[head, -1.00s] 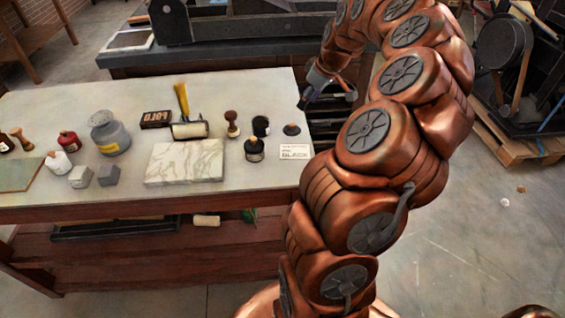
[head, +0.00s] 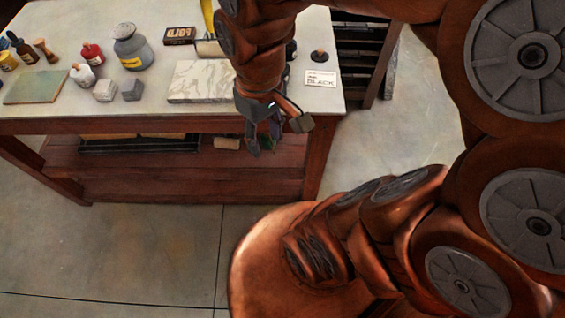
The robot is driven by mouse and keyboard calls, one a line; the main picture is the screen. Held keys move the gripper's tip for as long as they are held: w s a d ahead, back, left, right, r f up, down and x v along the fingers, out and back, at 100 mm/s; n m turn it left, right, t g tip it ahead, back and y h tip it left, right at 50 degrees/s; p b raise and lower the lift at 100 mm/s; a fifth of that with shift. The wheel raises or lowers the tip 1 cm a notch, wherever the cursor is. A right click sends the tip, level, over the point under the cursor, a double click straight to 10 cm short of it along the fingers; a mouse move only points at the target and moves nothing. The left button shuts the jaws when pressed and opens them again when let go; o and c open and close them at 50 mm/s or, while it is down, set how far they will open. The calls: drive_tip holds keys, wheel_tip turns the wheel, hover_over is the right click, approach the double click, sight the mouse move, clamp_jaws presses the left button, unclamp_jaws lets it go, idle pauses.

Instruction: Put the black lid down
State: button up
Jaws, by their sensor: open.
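The black lid (head: 319,55), a dark disc with a small brown knob on top, rests on the tabletop at the right, just behind a white card (head: 321,78) that reads "BLACK". My gripper (head: 262,147) is open and hangs fingers down in front of the table's front edge. It is left of the lid and nearer to me, apart from it, and I see nothing between its fingers. My arm hides most of the black items left of the lid; only a dark edge (head: 291,50) shows.
The table (head: 150,112) also bears a marble slab (head: 196,84), a grey can (head: 131,50), grey blocks, small bottles and a "FOLD" box (head: 180,36). A lower shelf (head: 260,178) runs beneath. Open floor lies in front.

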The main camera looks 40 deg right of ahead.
drive_tip(key=s+f+m+g, duration=0.1)
drive_tip(key=s+f, duration=0.1)
drive_tip(key=s, duration=0.4)
drive_tip(key=shift+s+a, duration=0.2)
drive_tip(key=shift+a, duration=0.15)
drive_tip(key=shift+r, duration=0.15)
